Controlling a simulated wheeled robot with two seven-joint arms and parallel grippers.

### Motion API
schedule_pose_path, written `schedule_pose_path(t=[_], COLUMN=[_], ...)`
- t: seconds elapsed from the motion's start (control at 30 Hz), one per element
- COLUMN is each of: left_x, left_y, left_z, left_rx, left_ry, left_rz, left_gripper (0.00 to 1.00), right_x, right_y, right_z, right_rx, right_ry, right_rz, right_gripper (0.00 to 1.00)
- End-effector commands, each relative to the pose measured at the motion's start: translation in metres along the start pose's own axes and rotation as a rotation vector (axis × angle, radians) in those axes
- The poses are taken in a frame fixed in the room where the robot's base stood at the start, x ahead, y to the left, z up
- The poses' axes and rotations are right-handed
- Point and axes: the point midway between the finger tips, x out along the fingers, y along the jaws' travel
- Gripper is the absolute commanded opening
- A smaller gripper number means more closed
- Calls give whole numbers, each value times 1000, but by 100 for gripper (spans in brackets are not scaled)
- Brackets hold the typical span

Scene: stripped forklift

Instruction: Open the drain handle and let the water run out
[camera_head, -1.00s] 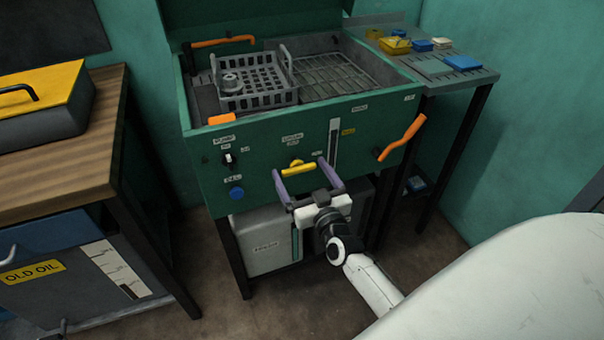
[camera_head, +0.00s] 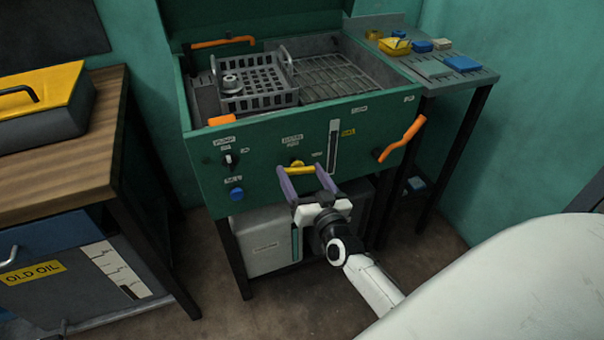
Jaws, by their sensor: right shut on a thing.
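Water running out is not visible. My left gripper is not in view.
An orange lever (camera_head: 401,139) juts from the tank's right front. A pump switch (camera_head: 230,160) and blue knob (camera_head: 237,194) are at left. A grey container (camera_head: 265,246) stands underneath. A wooden bench (camera_head: 60,150) is at left.

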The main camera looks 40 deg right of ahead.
Motion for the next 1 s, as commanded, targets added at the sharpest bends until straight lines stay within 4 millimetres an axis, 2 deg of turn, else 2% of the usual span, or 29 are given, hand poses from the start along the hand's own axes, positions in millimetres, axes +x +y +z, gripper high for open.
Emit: schedule_pose_path(t=[1.0], left_x=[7], left_y=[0], left_z=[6], left_rx=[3], left_ry=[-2], left_rz=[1], left_gripper=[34], right_x=[0], right_y=[4], right_z=[4], right_rx=[960], right_ry=[-1], right_rz=[0], right_gripper=[50])
